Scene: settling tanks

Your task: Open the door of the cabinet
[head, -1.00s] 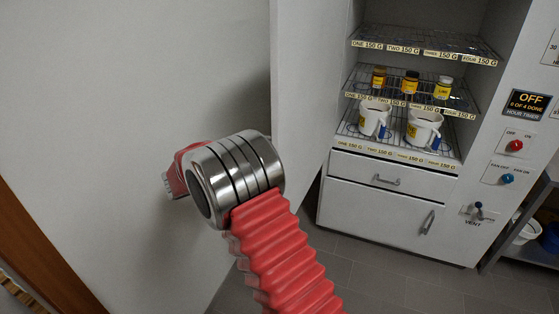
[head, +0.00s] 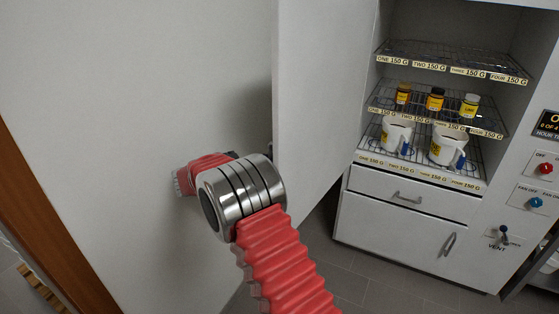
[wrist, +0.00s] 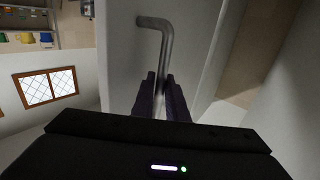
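The cabinet (head: 400,228) is white and stands at the right in the head view. Its tall white door (head: 318,90) stands swung out wide on the left side of the opening, baring the wire shelves. In the wrist view, a grey metal bar handle (wrist: 166,45) bends out from the door's pale face (wrist: 122,75). The dark fingers of my gripper (wrist: 160,84) lie on both sides of the bar and look closed on its lower part. In the head view my gripper is hidden behind my arm and the door.
Wire shelves (head: 440,62) hold small jars (head: 436,100) and white mugs (head: 396,137). Below are a drawer (head: 415,198) and a lower door (head: 385,235). A plain wall (head: 130,90) and brown wooden frame (head: 45,215) lie left. Grey floor shows (head: 365,285) before the cabinet.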

